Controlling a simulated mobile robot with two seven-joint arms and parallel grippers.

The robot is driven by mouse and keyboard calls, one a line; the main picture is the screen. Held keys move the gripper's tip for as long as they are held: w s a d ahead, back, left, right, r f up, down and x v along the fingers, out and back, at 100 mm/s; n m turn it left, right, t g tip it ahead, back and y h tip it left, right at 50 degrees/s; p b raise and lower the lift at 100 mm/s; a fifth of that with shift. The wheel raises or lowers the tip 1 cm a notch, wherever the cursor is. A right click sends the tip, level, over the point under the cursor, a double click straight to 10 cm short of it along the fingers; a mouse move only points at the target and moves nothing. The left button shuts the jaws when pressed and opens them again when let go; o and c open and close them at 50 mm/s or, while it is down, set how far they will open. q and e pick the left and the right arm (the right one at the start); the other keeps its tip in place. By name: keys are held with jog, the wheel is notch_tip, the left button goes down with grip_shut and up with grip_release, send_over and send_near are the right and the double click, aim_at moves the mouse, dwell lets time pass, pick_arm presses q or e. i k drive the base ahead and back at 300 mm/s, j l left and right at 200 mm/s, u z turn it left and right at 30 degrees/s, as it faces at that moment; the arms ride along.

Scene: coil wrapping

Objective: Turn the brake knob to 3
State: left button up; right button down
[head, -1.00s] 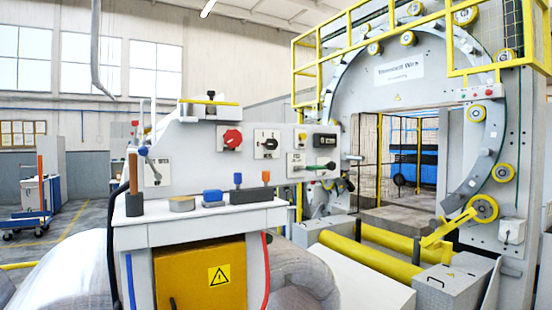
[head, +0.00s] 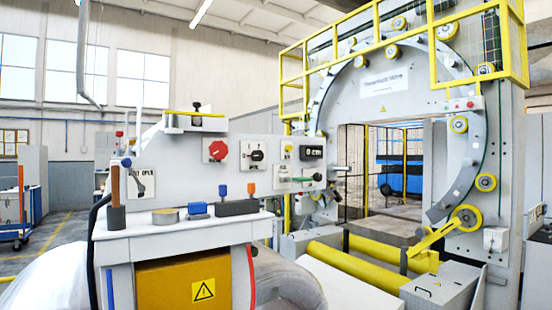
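The grey control panel (head: 190,178) stands in front of me in the head view. A round black knob (head: 257,152) sits on a white plate near its middle, with marks too small to read. A red knob (head: 216,150) is to its left. A lever plate (head: 141,183) is at the panel's left end. A green-handled switch (head: 297,179) is at the lower right. I cannot tell from the labels which control is the brake knob, or its setting. Neither of my grippers is in view, and nothing touches the panel.
A yellow cabinet door (head: 180,285) is underneath. The ring wrapping machine (head: 400,78) with yellow rollers (head: 360,266) stands to the right.

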aim_at(257, 156)
jog(key=i+l, duration=0.2)
jog(key=l, duration=0.15)
jog(key=i+l+u, duration=0.15)
jog(key=l, duration=0.25)
jog(key=i+l, duration=0.15)
jog(key=l, duration=0.2)
jog(key=i+l+u, duration=0.1)
jog(key=l, duration=0.3)
jog(key=i+l, duration=0.25)
jog(key=l, duration=0.15)
jog(key=u, duration=0.05)
